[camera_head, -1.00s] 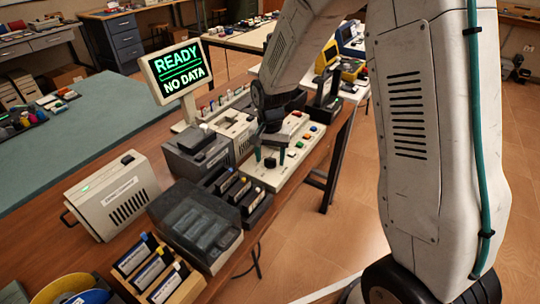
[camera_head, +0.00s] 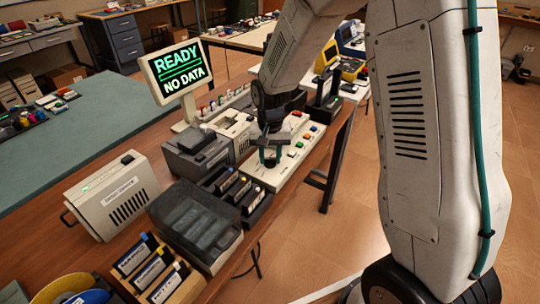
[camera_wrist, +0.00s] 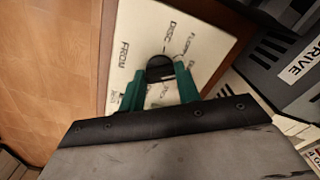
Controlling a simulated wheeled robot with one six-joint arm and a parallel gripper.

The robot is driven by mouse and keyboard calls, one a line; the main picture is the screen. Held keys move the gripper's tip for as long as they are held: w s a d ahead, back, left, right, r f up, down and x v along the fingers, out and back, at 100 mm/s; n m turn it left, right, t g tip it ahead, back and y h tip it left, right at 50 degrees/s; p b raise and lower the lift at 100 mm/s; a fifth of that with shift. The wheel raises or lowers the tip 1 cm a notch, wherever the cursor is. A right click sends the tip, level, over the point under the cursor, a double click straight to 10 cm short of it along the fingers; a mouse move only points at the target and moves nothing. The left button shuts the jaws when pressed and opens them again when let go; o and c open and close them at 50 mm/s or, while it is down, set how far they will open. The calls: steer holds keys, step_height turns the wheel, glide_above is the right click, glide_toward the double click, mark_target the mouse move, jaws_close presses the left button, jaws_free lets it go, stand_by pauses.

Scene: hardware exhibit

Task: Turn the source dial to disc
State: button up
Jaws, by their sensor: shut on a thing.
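The source dial (camera_wrist: 160,67) is a round black knob on a cream control panel (camera_wrist: 137,25). In the wrist view, printed labels stand around it, with "DISC" above it, "FROM" to the left and "FLOPPY" to the upper right. My gripper (camera_wrist: 160,82) has its green fingers on either side of the knob and is shut on it. The fingers hide part of the knob and the lower labels. I cannot tell which label the knob points to. In the head view, my gripper (camera_head: 270,157) is low over the near end of the panel (camera_head: 291,164), and the dial is hidden.
A monitor (camera_head: 180,73) reads "READY NO DATA". Grey drive boxes (camera_head: 196,155) stand left of the panel, and cartridge racks (camera_head: 240,192) stand in front of it. A cream boxed unit (camera_head: 113,196) is further left. The table's edge is close on the panel's right.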

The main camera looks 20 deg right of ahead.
mark_target(271, 158)
steer(key=n, duration=1.3)
steer(key=shift+d, duration=0.1)
steer(key=shift+n, duration=0.3)
stand_by(0.3)
steer(key=o, duration=1)
steer(key=shift+r, duration=0.1)
step_height(271, 158, up, 8)
steer(key=shift+f, duration=0.15)
